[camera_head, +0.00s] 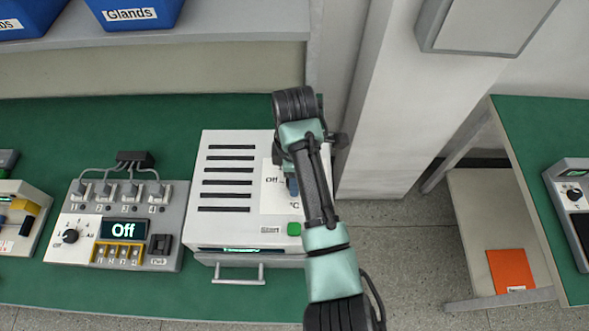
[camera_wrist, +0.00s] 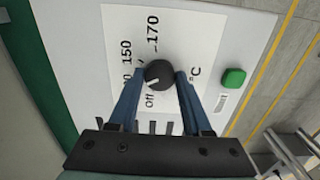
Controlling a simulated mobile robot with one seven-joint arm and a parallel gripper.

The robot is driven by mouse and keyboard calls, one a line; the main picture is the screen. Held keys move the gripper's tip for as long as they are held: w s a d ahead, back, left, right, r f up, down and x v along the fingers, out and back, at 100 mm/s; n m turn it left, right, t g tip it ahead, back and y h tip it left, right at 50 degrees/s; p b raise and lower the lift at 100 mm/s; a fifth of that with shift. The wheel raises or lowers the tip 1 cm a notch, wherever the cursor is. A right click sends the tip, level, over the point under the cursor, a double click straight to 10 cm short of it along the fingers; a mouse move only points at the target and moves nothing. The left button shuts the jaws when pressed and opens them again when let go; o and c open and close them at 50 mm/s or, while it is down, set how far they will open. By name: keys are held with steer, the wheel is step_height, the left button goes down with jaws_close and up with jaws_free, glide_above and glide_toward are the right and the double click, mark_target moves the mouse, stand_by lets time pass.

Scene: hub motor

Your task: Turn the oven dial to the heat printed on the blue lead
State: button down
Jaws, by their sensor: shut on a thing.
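The oven (camera_head: 227,225) is a white box on the green bench, with its dial panel partly hidden by my arm in the head view. In the wrist view the black dial (camera_wrist: 159,74) sits on a white scale plate (camera_wrist: 190,45) marked Off, 150, 170 and °C; another number is partly covered. The dial's white pointer line aims to the lower left in the picture, near Off and the partly covered number. My gripper (camera_wrist: 160,78) is shut on the dial, one blue finger on each side. No blue lead with a readable heat can be made out.
A green button (camera_wrist: 233,78) is beside the dial plate. A test board (camera_head: 123,229) reading Off stands left of the oven. Blue bins (camera_head: 136,13) are on the shelf above. An orange sheet (camera_head: 510,270) lies on the lower shelf at right.

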steer(key=m+p, duration=0.3)
steer(key=m, duration=0.2)
steer(key=shift+r+m, duration=0.15)
steer(key=shift+m, duration=0.15)
steer(key=m+p, duration=0.2)
steer(key=m, duration=0.2)
steer(key=shift+m, duration=0.4)
steer(key=shift+c, duration=1.7)
jaws_free()
step_height(320, 180, up, 13)
steer(key=p, duration=0.1)
